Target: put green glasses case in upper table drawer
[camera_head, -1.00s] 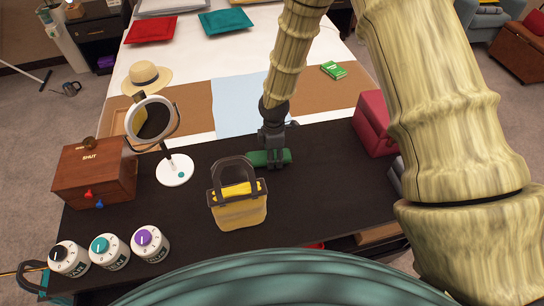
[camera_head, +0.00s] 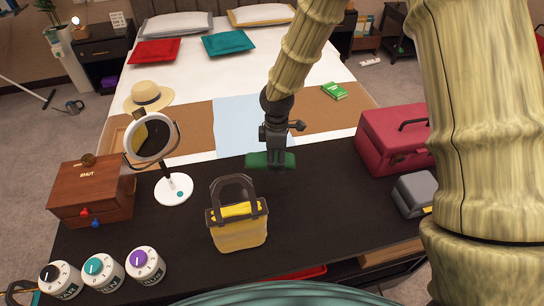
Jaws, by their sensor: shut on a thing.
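The green glasses case (camera_head: 257,161) is a small dark green rounded block over the far part of the black table (camera_head: 325,205). My gripper (camera_head: 278,162) points down and is shut on the case near its middle. Whether the case touches the table top or hangs a little above it I cannot tell. At the table's front edge, an open drawer (camera_head: 390,254) with a light wooden edge shows at the right. Red (camera_head: 300,273) shows at the front edge left of it. Most of the drawer fronts are hidden below the table top.
A yellow bag (camera_head: 238,232) stands in front of my gripper. A round mirror (camera_head: 152,140) and wooden box (camera_head: 90,192) stand left, several knobbed canisters (camera_head: 146,263) front left. A red case (camera_head: 390,140) and grey case (camera_head: 414,193) stand right. Table right of the bag is clear.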

